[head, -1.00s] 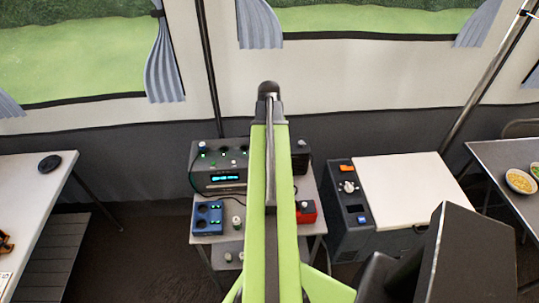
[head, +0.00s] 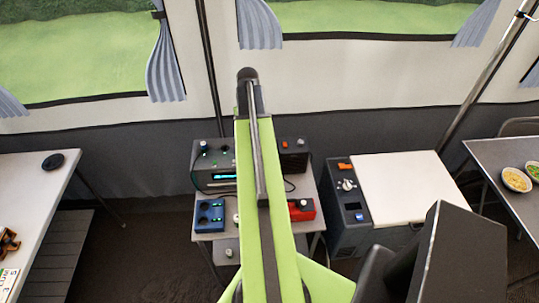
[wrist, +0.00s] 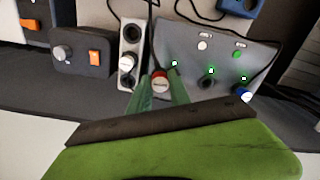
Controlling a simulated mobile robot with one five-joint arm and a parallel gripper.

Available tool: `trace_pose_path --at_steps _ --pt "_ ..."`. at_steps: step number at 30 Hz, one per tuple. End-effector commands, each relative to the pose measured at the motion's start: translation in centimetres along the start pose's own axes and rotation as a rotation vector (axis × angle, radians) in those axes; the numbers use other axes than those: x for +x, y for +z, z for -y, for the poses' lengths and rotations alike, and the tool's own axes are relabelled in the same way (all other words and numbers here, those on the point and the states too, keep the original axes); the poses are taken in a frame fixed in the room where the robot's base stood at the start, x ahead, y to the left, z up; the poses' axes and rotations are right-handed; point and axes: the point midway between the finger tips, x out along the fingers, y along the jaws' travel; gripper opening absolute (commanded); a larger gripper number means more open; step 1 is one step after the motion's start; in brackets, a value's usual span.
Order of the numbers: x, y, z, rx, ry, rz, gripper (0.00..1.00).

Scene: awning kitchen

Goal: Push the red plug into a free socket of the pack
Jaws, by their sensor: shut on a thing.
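The grey pack (wrist: 222,62) shows in the wrist view, with several green lights and a dark open socket (wrist: 206,84). A blue plug (wrist: 245,94) with a white top sits at its end. The red plug (wrist: 160,80), also white-topped, is between the green fingers of my gripper (wrist: 159,93), which is shut on it. It is at the pack's left end in that view; I cannot tell whether it touches the pack. In the head view my arm covers the gripper, the red plug and part of the pack (head: 207,162).
A light strip (wrist: 131,43) with round fittings and a black box (wrist: 83,53) with an orange switch stand beside the pack. A blue box (head: 209,216) and red box (head: 301,210) are on the near side. Black cables cross the area.

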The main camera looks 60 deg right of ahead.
Motion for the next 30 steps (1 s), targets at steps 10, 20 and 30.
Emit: trace_pose_path --at_steps 10,20,30 --pt "2.8 -3.3 1.9 -0.001 0.000 0.000 0.00" --pt "3.2 -3.3 1.9 -0.001 0.000 0.000 0.00" --pt "3.3 -3.3 1.9 -0.001 0.000 0.000 0.00"
